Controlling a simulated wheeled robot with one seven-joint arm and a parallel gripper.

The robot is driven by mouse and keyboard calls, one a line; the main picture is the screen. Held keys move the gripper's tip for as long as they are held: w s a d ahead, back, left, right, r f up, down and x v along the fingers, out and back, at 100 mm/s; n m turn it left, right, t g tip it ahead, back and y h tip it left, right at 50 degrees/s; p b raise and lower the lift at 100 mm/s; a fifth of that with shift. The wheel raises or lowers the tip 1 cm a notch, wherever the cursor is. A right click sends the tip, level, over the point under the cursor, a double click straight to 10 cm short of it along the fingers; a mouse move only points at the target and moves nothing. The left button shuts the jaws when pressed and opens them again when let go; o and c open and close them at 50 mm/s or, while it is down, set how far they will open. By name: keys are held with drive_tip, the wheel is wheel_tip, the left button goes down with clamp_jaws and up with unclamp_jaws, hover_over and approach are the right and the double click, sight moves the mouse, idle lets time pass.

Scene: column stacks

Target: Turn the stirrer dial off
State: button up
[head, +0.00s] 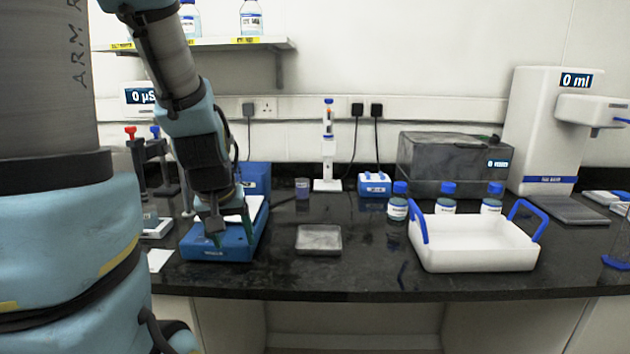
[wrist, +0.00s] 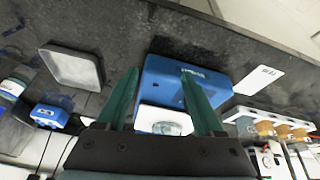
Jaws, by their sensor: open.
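The stirrer (head: 215,248) is a low blue unit on the left of the bench, and it also shows in the wrist view (wrist: 163,70). Its white top plate (wrist: 150,113) carries a clear round glass piece (wrist: 172,128). My gripper (head: 222,228) points down over the front part of the stirrer. In the wrist view my gripper (wrist: 156,78) is open, with its two green fingers apart and nothing between them. I cannot make out the dial; a finger may hide it. I cannot tell whether the fingertips touch the stirrer.
A grey square dish (head: 319,239) lies right of the stirrer. A white tray (head: 474,257) with blue handles stands farther right, with blue-capped bottles (head: 397,207) behind it. A white card (wrist: 260,80) lies left of the stirrer in the head view. The front bench strip is mostly clear.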

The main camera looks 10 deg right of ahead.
drive_tip(key=w+d+r+n+t+y, duration=0.25)
drive_tip(key=w+d+r+t, duration=0.2)
drive_tip(key=w+d, duration=0.3)
drive_tip(key=w+d+r+n+t+y, duration=0.1)
drive_tip(key=w+d+r+n+t, duration=0.3)
drive_tip(key=w+d+r, duration=0.4)
drive_tip(key=s+d+f+n+g+y, duration=0.1)
drive_tip(key=s+f+n+g+y, duration=0.1)
drive_tip(key=s+y, duration=0.2)
drive_tip(key=s+d+f+n+g+y, duration=0.1)
drive_tip(key=s+n+g+y, duration=0.1)
drive_tip(key=s, duration=0.5)
drive_tip(key=shift+s+f+n+y, duration=0.2)
drive_tip(key=shift+f+n+y, duration=0.2)
drive_tip(key=shift+y, duration=0.75)
drive_tip(key=shift+a+r+g, duration=0.1)
drive_tip(key=shift+g, duration=0.15)
